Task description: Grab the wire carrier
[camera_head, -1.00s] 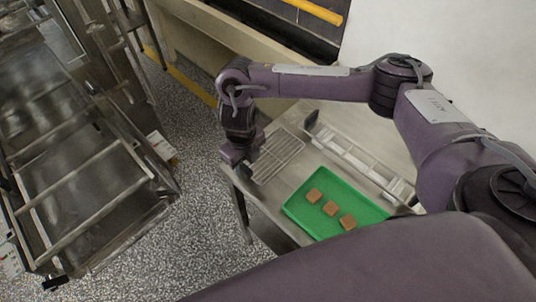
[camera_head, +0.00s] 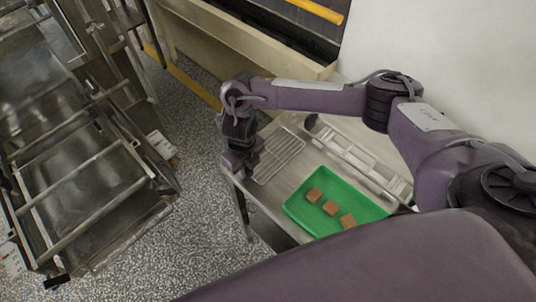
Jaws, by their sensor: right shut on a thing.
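The wire carrier (camera_head: 279,157) is a pale wire grid lying on the steel table, left of the green tray. My right gripper (camera_head: 240,174) points down at the carrier's left end, at the table's left edge. It is shut on the carrier there; the fingertips are small and dark, and the exact contact is hard to see. The carrier appears to lie flat at or very near the table top. My left gripper is not in view.
A green tray (camera_head: 295,210) with three brown squares (camera_head: 331,208) lies on the steel table (camera_head: 262,208). A long metal rack (camera_head: 352,152) stands behind it. A steel conveyor frame (camera_head: 88,215) is at the left, across speckled floor (camera_head: 195,215).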

